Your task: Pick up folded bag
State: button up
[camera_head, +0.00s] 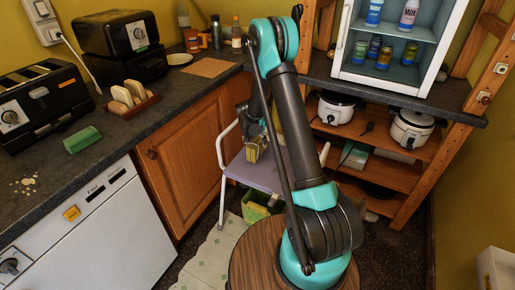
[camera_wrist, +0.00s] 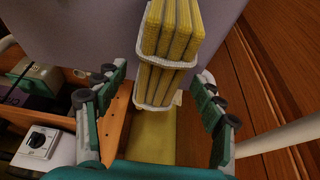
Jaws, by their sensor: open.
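The folded bag appears to be the yellow, ribbed bundle with white edging (camera_wrist: 170,35) at the top middle of the wrist view. It also shows small on the stool in the head view (camera_head: 256,147), partly hidden by my arm. My gripper (camera_wrist: 158,82) is open, with one teal-and-dark finger on each side of the bundle's near end. Gaps show between the fingers and the bundle, and I see no contact. In the head view my gripper (camera_head: 246,118) is dark and partly hidden behind my arm, just above the bundle.
The bundle is on a stool with a lilac seat (camera_head: 262,177) and white frame. A green bin (camera_head: 258,204) is beneath it. A wooden cabinet (camera_head: 183,155) stands left, and a wooden shelf with rice cookers (camera_head: 411,128) right. A counter (camera_head: 130,125) holds toasters and a toast rack.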

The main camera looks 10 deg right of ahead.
jog(key=shift+x, duration=2.8)
jog(key=shift+a, duration=0.1)
jog(key=c, duration=1.3)
